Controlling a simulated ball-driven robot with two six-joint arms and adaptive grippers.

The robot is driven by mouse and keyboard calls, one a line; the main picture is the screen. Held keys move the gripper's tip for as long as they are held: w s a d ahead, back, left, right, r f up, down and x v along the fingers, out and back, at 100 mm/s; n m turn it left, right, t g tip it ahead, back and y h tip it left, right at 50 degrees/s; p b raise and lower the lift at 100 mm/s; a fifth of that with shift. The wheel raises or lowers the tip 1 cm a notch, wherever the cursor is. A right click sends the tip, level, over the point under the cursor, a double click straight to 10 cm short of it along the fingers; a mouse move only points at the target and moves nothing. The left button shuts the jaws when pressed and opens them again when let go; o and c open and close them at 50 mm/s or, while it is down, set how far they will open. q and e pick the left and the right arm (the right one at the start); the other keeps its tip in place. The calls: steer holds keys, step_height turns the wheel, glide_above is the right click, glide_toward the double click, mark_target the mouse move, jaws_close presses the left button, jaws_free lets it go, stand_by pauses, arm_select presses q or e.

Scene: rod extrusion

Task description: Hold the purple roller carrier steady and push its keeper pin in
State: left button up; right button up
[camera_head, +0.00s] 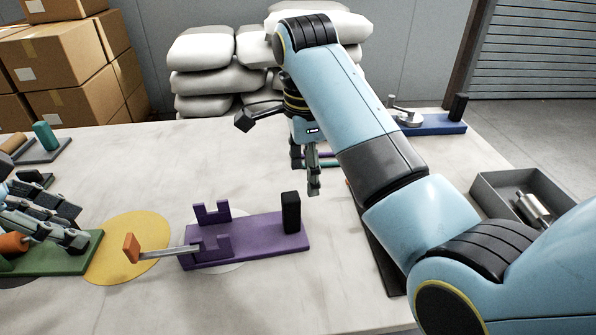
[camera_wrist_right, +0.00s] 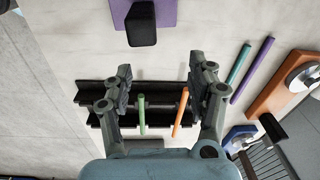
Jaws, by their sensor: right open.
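The purple roller carrier (camera_head: 262,236) sits on the table at front centre, with two notched uprights at its left and a black block (camera_head: 290,212) at its right end. Its keeper pin, a grey bar with an orange head (camera_head: 131,248), sticks out to the left from the near upright; its inner end is hidden. My right gripper (camera_head: 313,183) is open and empty above the table, behind and right of the carrier. The right wrist view shows its spread fingers (camera_wrist_right: 160,78) and the carrier's purple end (camera_wrist_right: 110,12). My left gripper (camera_head: 58,228) is low at the left edge, partly cut off.
A green carrier (camera_head: 75,256) with an orange roller (camera_head: 14,243) is beside my left gripper. A black rack (camera_wrist_right: 158,100) with green and orange rods lies beneath my right gripper. A blue carrier (camera_head: 440,124) and a grey bin (camera_head: 487,202) stand right. A yellow disc (camera_head: 150,270) lies under the pin.

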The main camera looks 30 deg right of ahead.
mark_target(298, 217)
steer(key=shift+s+a+r+y, duration=0.15)
steer(key=shift+s+a, duration=0.1)
steer(key=shift+a, duration=0.35)
steer(key=shift+s+a+r+y, duration=0.15)
steer(key=shift+s+a, duration=0.05)
steer(key=shift+a, duration=0.35)
step_height(298, 217, down, 10)
steer(key=shift+f, duration=0.25)
jaws_close()
